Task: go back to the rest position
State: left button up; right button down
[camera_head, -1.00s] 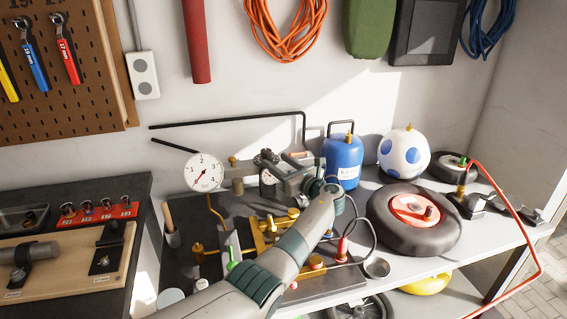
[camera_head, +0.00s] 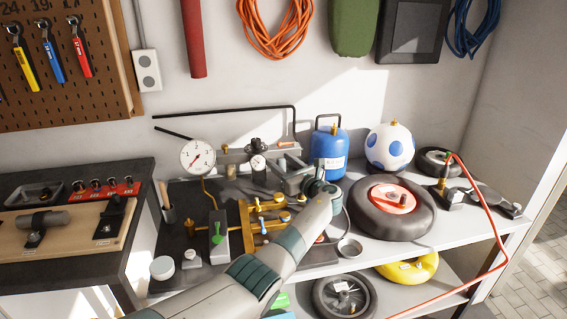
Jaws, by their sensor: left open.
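My left arm comes in from the bottom of the head view and reaches over the bench. My left gripper (camera_head: 279,172) is at its end, in front of the small dial gauge (camera_head: 258,163) and left of the blue tank (camera_head: 329,150). Its jaws are open and I see nothing held between them. They look close to the gauge hardware, but I cannot tell whether they touch it. My forearm hides part of the bench behind it. My right gripper is not in view.
A large white gauge (camera_head: 198,157) and brass valve manifold (camera_head: 262,217) stand left of my wrist. A wheel with a red hub (camera_head: 391,206) lies to the right. A red hose (camera_head: 484,212) hangs over the right edge. A yellow wheel (camera_head: 412,269) is on the lower shelf.

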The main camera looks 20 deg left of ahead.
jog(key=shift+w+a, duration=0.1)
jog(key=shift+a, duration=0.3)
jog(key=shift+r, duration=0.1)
